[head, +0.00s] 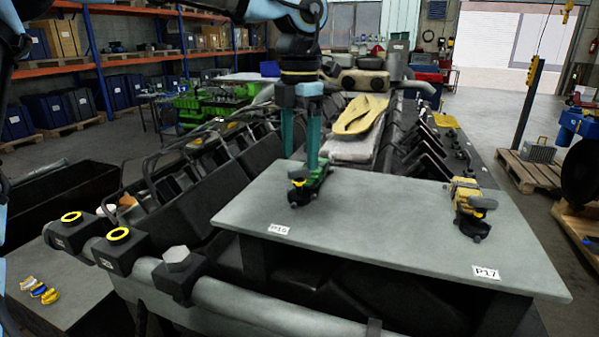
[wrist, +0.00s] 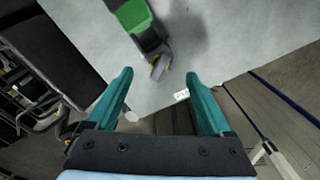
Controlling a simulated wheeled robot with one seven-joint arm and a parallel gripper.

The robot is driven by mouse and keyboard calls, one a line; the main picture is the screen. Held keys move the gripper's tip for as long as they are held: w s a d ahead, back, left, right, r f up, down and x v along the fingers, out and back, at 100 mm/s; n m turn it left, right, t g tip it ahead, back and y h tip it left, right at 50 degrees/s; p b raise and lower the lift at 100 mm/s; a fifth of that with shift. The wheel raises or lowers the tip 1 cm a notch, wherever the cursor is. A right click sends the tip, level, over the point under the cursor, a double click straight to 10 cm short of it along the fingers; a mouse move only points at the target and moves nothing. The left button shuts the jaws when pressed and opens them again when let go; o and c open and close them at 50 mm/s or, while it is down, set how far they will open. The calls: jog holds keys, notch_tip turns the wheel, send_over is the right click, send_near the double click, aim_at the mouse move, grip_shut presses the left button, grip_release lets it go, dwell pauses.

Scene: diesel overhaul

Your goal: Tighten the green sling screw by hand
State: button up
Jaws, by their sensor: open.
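The green sling (head: 320,178) lies on the grey plate (head: 375,222), near the label P16. Its dark screw (head: 299,175) is at its near end. In the wrist view the green sling (wrist: 132,17) is at the top, and its dark and grey screw end (wrist: 157,58) shows just beyond the fingertips, between their lines. My gripper (head: 300,162) is open, with two teal fingers pointing down over the green sling. In the wrist view my gripper (wrist: 159,76) has nothing between its fingers. In the head view the fingers partly cover the sling; contact cannot be told.
A yellow sling (head: 465,190) with a similar dark screw (head: 477,206) lies at the plate's right, near label P17 (head: 486,272). The plate between them is clear. Dark engine parts and pipes (head: 180,262) surround the plate's left side.

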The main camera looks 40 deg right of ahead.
aim_at(299, 169)
jog(key=shift+s+n, duration=0.1)
jog(key=shift+n, duration=0.9)
jog(key=shift+r+n, duration=0.1)
jog(key=shift+n, duration=1.4)
jog(key=shift+f+n+b, duration=0.25)
jog(key=shift+n+b, duration=0.15)
jog(key=shift+n, duration=0.4)
jog(key=n+b, duration=0.2)
jog(key=n, duration=0.1)
jog(key=shift+f, duration=0.1)
jog(key=n+b, duration=0.3)
jog(key=n, duration=0.3)
jog(key=n+b, duration=0.2)
jog(key=n, duration=0.2)
jog(key=shift+n, duration=0.3)
jog(key=n+b, duration=0.1)
jog(key=n, duration=0.1)
jog(key=shift+r+n, duration=0.2)
jog(key=shift+n, duration=0.2)
jog(key=shift+r+n+p, duration=0.25)
jog(key=shift+n+p, duration=0.5)
jog(key=shift+n, duration=0.05)
jog(key=n+p, duration=0.2)
jog(key=n, duration=0.4)
jog(key=shift+n, duration=0.4)
notch_tip(299, 169, down, 5)
jog(key=b, duration=0.3)
jog(key=shift+f, duration=0.2)
